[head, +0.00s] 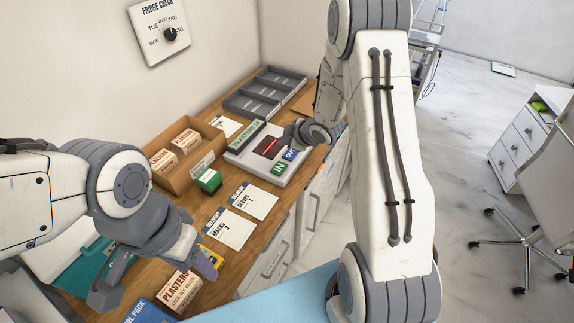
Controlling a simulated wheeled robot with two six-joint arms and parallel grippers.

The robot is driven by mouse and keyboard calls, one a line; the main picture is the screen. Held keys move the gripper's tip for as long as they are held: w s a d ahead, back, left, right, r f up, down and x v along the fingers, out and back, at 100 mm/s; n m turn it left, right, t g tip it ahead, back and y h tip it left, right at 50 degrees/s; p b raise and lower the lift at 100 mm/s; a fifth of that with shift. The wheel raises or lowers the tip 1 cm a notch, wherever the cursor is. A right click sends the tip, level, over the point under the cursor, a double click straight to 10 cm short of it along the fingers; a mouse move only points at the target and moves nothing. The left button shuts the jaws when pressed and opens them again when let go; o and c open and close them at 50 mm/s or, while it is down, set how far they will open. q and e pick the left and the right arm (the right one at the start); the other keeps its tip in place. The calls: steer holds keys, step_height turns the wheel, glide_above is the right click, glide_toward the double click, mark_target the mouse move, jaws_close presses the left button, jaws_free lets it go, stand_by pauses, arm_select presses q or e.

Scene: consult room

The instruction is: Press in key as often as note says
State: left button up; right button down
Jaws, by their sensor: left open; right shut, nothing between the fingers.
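A pale counting device (243,155) with a dark screen (268,147) stands on the wooden counter. Its green IN key (279,169) and blue OUT key (290,154) are at its front edge. My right gripper (295,136) is shut and empty, close above the device near the OUT key; I cannot tell whether it touches. Two delivery notes lie on the counter: a masks note (229,229) and a gloves note (254,200); their numbers are too small to read surely. My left gripper (155,279) is open and empty over the near counter.
A cardboard box (206,143) holds plasters boxes (185,140). A green-and-white box (208,181), a plasters box (178,291) and a yellow item (211,255) stand on the counter. A grey tray (265,92) is behind. A dial sign (158,31) hangs on the wall.

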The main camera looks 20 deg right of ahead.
mark_target(282, 169)
steer(key=shift+a+r+n+y, duration=0.1)
steer(key=shift+a+n+y, duration=0.2)
steer(key=shift+s, duration=0.1)
step_height(282, 169, down, 9)
steer(key=b, duration=0.7)
steer(key=shift+b, duration=0.35)
stand_by(1.6)
steer(key=shift+f+b, duration=0.3)
steer(key=shift+f, duration=0.05)
steer(key=shift+f+b, duration=0.5)
steer(key=shift+f, duration=0.05)
stand_by(0.6)
steer(key=shift+r, duration=0.1)
steer(key=shift+r+p, duration=0.75)
steer(key=shift+r, duration=0.1)
